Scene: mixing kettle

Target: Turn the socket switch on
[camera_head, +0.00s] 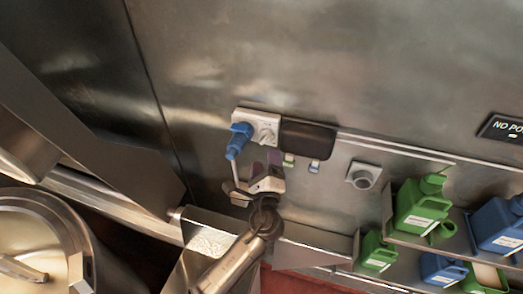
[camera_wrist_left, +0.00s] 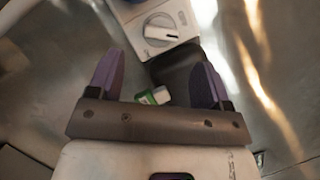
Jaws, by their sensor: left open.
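The white socket plate (camera_head: 254,116) is on the steel wall, with a blue plug (camera_head: 240,136) in its left part. The round white switch knob (camera_head: 267,134) is on its right part. In the left wrist view the knob (camera_wrist_left: 160,30) shows with a raised bar lying roughly crosswise, beyond the fingertips. My left gripper (camera_head: 266,162) is open, with its purple fingers just below the socket in the head view. In the wrist view the gripper (camera_wrist_left: 157,72) has nothing between its fingers that it touches. My right gripper is out of view.
A black box (camera_head: 308,139) adjoins the socket's right side. Small green and grey fittings (camera_head: 289,160) are below it. A round grey knob (camera_head: 362,177) is further right. Green jugs (camera_head: 418,205) and blue jugs (camera_head: 497,225) stand on shelves at the right. A large metal kettle (camera_head: 40,235) is at left.

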